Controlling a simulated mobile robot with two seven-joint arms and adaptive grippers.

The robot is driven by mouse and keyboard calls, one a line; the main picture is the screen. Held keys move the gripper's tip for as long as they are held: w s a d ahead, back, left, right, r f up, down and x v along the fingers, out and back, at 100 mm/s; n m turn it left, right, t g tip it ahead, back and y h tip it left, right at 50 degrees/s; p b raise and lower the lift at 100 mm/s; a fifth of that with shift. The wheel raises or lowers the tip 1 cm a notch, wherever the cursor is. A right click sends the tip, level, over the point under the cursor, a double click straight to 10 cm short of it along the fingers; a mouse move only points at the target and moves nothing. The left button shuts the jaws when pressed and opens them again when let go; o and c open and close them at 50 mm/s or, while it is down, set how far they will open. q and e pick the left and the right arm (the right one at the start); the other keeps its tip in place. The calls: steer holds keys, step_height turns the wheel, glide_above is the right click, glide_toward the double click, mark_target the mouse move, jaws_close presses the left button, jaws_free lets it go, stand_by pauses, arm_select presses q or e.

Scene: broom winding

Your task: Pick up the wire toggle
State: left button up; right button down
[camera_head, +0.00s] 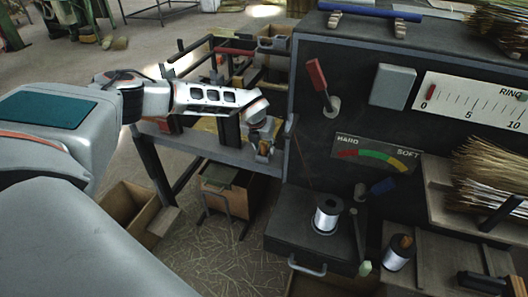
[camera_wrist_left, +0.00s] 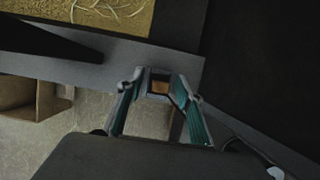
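A small orange-brown wooden piece, which looks like the wire toggle (camera_head: 264,147), sits in a small grey holder at the right end of the grey bench, beside the dark machine. It also shows in the left wrist view (camera_wrist_left: 160,88), framed by the holder. My left gripper (camera_head: 261,137) is right at it in the head view, pointing down. In the left wrist view its two fingers (camera_wrist_left: 159,84) stand apart, one on either side of the holder and the wooden piece. I see no clear grip on it. My right gripper is not in view.
The black machine (camera_head: 320,90) rises close to the right of the gripper, with a red-handled lever (camera_head: 317,75). A wire spool (camera_head: 326,216) stands on its lower ledge. The grey bench (camera_head: 215,150) runs to the left. Cardboard boxes (camera_head: 130,210) stand on the straw-strewn floor.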

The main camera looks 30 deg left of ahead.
mark_target(264, 144)
arm_select(q)
steer(key=c, duration=0.9)
steer(key=shift+r, duration=0.1)
steer(key=shift+r+p, duration=1.05)
steer(key=shift+r, duration=8.9)
